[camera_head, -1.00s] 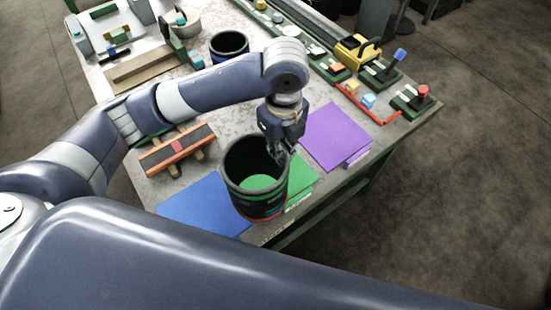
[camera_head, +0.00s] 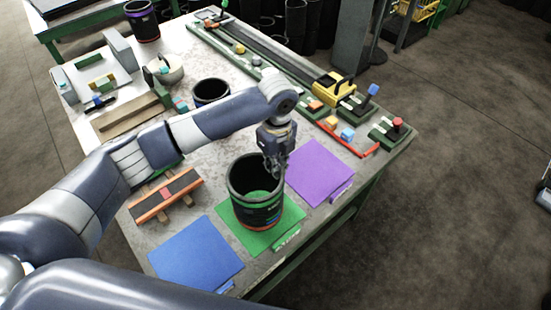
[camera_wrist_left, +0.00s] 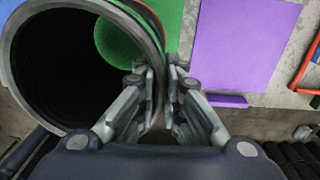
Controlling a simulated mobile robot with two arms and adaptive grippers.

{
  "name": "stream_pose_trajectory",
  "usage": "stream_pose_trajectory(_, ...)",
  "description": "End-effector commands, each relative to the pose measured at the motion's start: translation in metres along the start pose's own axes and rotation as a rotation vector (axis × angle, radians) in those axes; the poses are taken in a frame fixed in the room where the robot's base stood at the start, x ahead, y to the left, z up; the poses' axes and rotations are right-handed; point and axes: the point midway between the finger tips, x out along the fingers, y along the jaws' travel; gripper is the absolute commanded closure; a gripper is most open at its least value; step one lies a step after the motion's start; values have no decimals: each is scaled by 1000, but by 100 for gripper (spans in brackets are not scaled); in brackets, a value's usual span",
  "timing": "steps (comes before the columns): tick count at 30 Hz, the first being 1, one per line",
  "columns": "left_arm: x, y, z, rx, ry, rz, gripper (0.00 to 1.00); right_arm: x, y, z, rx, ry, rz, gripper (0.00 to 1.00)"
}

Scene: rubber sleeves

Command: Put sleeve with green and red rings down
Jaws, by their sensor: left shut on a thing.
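The black sleeve with green and red rings (camera_head: 256,208) stands upright over the green mat (camera_head: 291,214); I cannot tell for sure whether its bottom touches the mat. My left gripper (camera_head: 277,168) is shut on the far right part of its rim. In the left wrist view, the fingers (camera_wrist_left: 165,85) pinch the wall of the sleeve (camera_wrist_left: 75,75), and green shows through its open bore. The green mat (camera_wrist_left: 174,25) shows beside it there. My right gripper is not in view.
A blue mat (camera_head: 195,255) lies to the left and a purple mat (camera_head: 318,172) to the right. Another black sleeve (camera_head: 211,92) stands behind.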

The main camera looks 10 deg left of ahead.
Motion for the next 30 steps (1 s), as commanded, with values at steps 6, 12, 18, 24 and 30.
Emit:
stream_pose_trajectory(6,11,-1,0,1,-1,-4,100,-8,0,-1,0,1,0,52)
stream_pose_trajectory(12,12,-1,0,1,-1,-4,100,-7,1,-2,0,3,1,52)
stream_pose_trajectory(18,16,-1,0,0,-1,-2,76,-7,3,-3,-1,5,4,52)
stream_pose_trajectory(24,16,0,0,0,-1,-2,72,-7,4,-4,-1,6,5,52)
stream_pose_trajectory(30,12,-1,0,0,-1,-3,72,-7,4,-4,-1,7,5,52)
